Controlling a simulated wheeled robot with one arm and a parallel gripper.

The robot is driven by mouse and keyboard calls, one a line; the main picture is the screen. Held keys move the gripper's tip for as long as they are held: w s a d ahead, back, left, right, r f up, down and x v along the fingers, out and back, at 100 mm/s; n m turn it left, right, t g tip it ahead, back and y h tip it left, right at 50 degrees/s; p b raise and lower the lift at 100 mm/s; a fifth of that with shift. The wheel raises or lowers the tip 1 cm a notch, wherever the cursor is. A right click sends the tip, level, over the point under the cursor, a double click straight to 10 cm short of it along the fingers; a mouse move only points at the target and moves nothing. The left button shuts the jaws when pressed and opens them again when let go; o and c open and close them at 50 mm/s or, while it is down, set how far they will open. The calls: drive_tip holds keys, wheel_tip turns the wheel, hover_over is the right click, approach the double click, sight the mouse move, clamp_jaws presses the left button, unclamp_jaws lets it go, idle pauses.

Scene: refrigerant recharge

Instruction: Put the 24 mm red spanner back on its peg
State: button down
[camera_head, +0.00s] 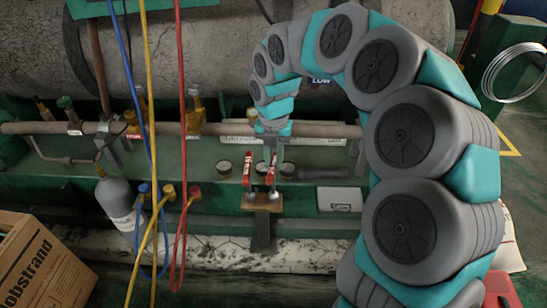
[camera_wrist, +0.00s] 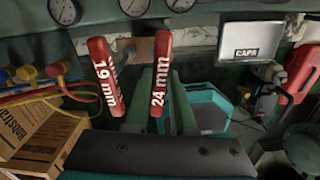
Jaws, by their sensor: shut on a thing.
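The 24 mm red spanner (camera_wrist: 161,75) stands between the two fingers of my gripper (camera_wrist: 158,115) in the wrist view, its label readable. My gripper is shut on its red handle. In the head view my gripper (camera_head: 270,158) holds this spanner (camera_head: 270,175) over the small brown rack (camera_head: 262,206). A second red spanner, marked 19 mm (camera_wrist: 104,75), is just left of it and hangs at the rack, also in the head view (camera_head: 247,168). Silvery spanner heads show at the rack's front. The peg itself is hidden, so I cannot tell whether the held spanner touches it.
Blue, yellow and red hoses (camera_head: 183,120) hang left of the rack. A grey cylinder (camera_head: 117,203) and a cardboard box (camera_head: 40,262) are further left. A CAPS box (camera_head: 339,200) lies right of the rack. A pipe (camera_head: 210,129) runs behind, with round gauges (camera_head: 224,168) below.

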drive_tip(key=shift+f, duration=0.15)
drive_tip(key=c, duration=0.7)
unclamp_jaws()
